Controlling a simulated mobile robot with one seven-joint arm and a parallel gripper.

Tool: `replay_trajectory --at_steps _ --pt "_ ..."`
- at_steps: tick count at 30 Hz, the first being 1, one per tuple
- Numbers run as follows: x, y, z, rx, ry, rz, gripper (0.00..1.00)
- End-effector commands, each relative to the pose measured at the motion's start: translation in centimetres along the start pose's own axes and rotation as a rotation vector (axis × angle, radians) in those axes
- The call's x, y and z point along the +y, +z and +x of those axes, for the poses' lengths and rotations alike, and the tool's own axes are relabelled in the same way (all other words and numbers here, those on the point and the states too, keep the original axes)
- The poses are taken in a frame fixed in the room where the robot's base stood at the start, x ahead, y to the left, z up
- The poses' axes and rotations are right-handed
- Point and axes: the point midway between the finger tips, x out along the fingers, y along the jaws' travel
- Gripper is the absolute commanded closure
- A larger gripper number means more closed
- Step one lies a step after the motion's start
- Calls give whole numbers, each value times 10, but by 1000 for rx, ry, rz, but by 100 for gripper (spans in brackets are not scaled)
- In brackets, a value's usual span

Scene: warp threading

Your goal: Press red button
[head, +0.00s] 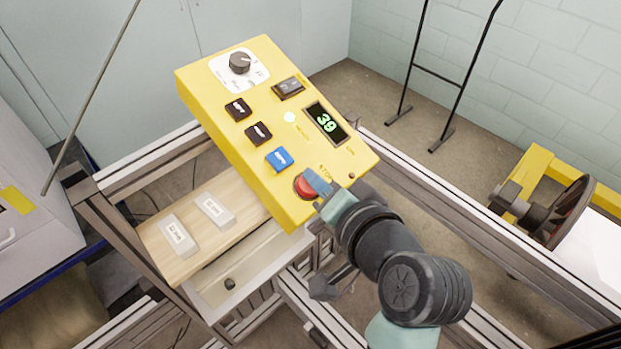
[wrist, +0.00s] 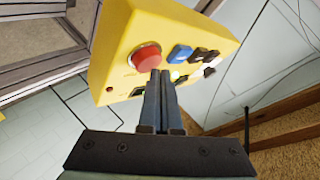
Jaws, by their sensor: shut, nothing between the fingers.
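The red button (head: 306,186) is a round mushroom-shaped cap at the lower end of the yellow control box (head: 215,100). In the head view my gripper (head: 318,183) is shut and its tips overlap the button's right side. In the wrist view the red button (wrist: 145,56) stands out from the yellow face. There the shut fingertips (wrist: 161,74) appear just below and right of the cap, with nothing between them. I cannot tell whether they touch the button.
The box also carries a blue switch (head: 279,159), dark switches (head: 258,133), a black knob (head: 240,63) and a lit display (head: 325,123) reading 39. Metal frame rails (head: 440,205) run around it. A wooden shelf (head: 160,248) with two white blocks lies at left.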

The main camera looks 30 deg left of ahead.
Motion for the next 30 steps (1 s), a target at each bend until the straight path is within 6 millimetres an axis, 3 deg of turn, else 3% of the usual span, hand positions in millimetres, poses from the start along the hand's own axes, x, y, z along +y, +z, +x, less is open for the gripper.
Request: replay_trajectory --at_steps 30 --pt "4 4 6 0 0 0 100"
